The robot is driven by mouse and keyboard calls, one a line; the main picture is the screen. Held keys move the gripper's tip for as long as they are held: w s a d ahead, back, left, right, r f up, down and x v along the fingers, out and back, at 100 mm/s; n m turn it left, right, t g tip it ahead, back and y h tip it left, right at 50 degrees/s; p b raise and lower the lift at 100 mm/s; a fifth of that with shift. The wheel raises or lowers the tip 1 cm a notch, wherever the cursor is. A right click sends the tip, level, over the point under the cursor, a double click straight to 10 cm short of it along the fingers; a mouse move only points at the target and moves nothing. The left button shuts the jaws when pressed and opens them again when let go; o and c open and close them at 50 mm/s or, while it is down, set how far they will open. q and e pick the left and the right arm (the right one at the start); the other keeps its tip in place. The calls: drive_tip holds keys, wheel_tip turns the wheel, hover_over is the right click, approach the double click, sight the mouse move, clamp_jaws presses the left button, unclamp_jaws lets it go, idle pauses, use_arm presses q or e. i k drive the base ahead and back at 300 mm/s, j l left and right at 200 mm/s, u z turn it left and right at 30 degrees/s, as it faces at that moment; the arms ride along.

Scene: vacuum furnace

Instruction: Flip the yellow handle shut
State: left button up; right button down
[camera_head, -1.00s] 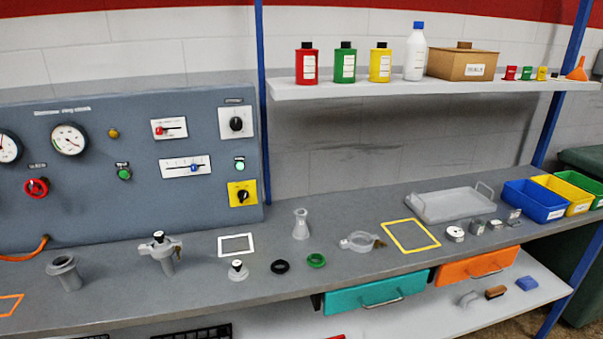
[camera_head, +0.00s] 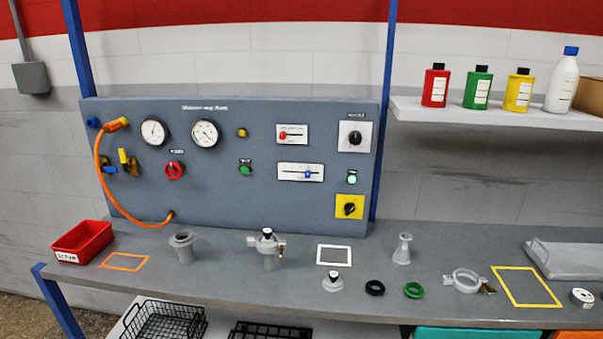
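A yellow handle (camera_head: 123,157) stands roughly upright on a brass-coloured valve (camera_head: 132,166) at the left end of the grey control panel (camera_head: 230,216). Neither of my grippers is in view.
A red bin (camera_head: 83,241) stands on the bench's left end. A flanged grey fitting (camera_head: 184,247) and a grey valve piece (camera_head: 267,248) stand in front of the panel. The bench in front of the hose is mostly clear, with an orange outline (camera_head: 124,262) there.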

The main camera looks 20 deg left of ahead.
sight(122, 156)
drive_tip(key=u, duration=1.7)
drive_tip(key=i+j+u, duration=0.35)
drive_tip(key=i+j, duration=0.4)
drive_tip(key=j, duration=0.15)
